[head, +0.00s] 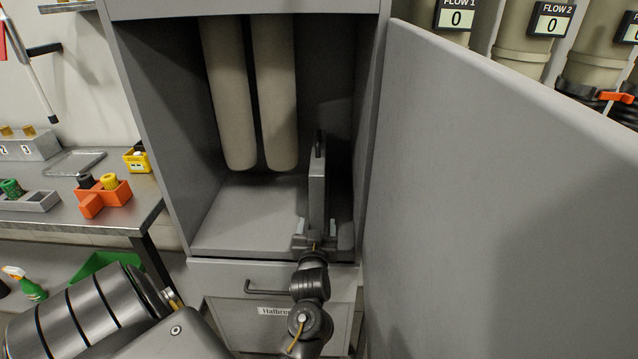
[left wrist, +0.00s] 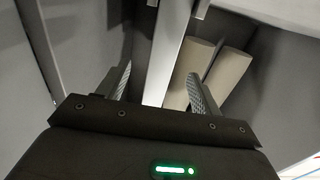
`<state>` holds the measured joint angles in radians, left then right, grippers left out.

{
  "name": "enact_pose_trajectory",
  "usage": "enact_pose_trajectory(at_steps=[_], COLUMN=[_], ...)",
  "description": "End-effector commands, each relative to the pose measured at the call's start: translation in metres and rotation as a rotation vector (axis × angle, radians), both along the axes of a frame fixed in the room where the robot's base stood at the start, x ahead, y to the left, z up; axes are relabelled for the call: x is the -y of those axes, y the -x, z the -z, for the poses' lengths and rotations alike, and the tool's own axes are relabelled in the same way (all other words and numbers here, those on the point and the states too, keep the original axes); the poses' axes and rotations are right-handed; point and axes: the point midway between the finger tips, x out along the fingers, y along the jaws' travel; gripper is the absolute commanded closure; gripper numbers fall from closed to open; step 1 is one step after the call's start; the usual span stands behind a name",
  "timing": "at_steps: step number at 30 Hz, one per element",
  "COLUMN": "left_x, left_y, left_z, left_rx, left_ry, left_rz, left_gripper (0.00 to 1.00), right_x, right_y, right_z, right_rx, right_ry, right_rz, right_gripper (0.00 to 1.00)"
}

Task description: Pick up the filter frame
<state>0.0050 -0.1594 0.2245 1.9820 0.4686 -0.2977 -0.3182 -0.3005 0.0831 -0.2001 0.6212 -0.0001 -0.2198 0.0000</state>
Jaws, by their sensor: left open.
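The filter frame (head: 317,190) is a narrow grey upright panel with a dark handle on top. It stands on the right side of the cabinet floor. In the left wrist view the frame (left wrist: 168,65) runs up as a pale strip between my fingers. My left gripper (head: 315,230) is at the front lower edge of the frame, with its fingers apart. In the left wrist view the gripper (left wrist: 160,88) has one ridged finger on each side of the strip. I cannot tell whether either finger touches it. My right gripper is out of view.
The grey cabinet (head: 225,238) is open, with two beige filter tubes (head: 275,100) hanging inside, left of the frame. Its open door (head: 490,190) stands on the right. A handled drawer (head: 225,280) is below. A metal workbench (head: 130,218) stands left.

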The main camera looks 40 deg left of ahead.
Motion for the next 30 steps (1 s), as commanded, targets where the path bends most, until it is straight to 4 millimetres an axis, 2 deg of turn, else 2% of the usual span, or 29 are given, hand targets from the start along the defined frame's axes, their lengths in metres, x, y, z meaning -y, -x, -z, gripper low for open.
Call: enact_pose_trajectory(at_steps=[5,15,24,30], left_x=[-0.007,-0.036,-0.043,-0.061], left_y=[0.001,-0.035,-0.045,-0.068], left_z=[-0.008,-0.009,-0.008,-0.007], left_rx=[0.026,0.024,0.024,0.023], left_ry=[-0.009,-0.010,-0.009,-0.009], left_rz=[-0.029,-0.027,-0.026,-0.026], left_gripper=[0.35,0.35,0.35,0.35], right_x=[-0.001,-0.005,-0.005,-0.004], right_y=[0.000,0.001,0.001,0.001], right_z=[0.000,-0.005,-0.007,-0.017], right_rx=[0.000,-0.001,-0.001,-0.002], right_ry=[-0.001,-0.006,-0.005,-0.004], right_rz=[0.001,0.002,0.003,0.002], right_gripper=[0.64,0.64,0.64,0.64])
